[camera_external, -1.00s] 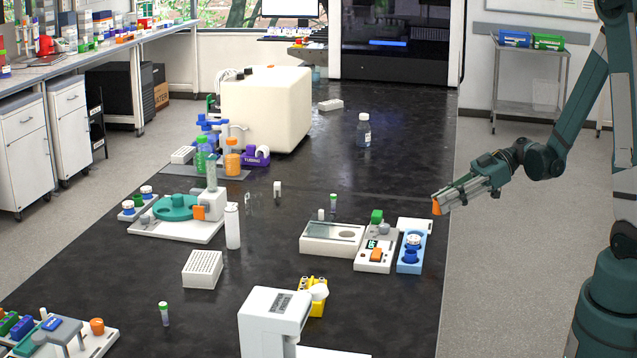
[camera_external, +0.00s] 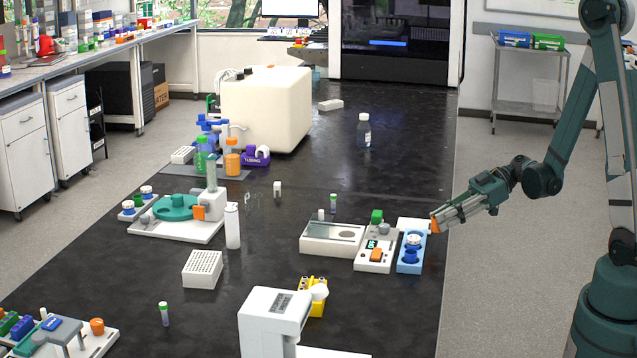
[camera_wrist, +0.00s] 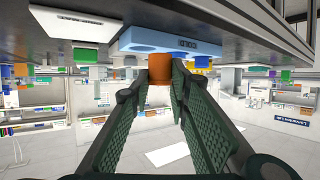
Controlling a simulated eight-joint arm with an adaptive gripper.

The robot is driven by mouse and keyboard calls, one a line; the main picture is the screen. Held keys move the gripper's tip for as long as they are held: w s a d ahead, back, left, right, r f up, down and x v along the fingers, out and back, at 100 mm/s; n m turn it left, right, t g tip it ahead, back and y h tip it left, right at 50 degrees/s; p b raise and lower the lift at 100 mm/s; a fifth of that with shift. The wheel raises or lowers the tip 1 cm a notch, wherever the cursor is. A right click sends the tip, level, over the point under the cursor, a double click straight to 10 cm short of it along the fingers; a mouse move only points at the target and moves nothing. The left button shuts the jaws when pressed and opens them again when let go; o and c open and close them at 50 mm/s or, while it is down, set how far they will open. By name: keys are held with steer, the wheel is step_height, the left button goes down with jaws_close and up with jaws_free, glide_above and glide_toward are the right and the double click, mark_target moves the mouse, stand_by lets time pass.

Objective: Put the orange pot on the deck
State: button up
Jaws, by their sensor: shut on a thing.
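My gripper (camera_external: 441,219) is shut on a small orange pot (camera_external: 434,224), at the right edge of the black bench. The wrist view, which looks upside down, shows the pot (camera_wrist: 159,69) between the fingertips. In the external view the pot appears beside the upper right of a blue block (camera_external: 409,262) with round wells. The wrist view shows the blue block (camera_wrist: 160,40) close to the pot; I cannot tell whether they touch. Which surface is the deck is unclear. White platforms show with a teal turntable (camera_external: 205,231) and at bottom left (camera_external: 100,343).
Left of the blue block stand a grey-white device (camera_external: 367,266) and a white tray (camera_external: 320,246). A white instrument (camera_external: 270,325) stands at the front. Another orange pot-like item (camera_external: 97,326) sits at bottom left. The bench middle (camera_external: 290,215) has free room.

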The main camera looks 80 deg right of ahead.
steer(key=shift+f, duration=0.1)
steer(key=shift+f+b, duration=0.75)
steer(key=shift+f, duration=1.25)
steer(key=shift+f, duration=0.15)
steer(key=o, duration=0.8)
steer(key=shift+r, duration=0.25)
steer(key=shift+p+v, duration=1.5)
steer(key=shift+v, duration=4.5)
steer(key=shift+f, duration=0.1)
steer(key=shift+a, duration=0.15)
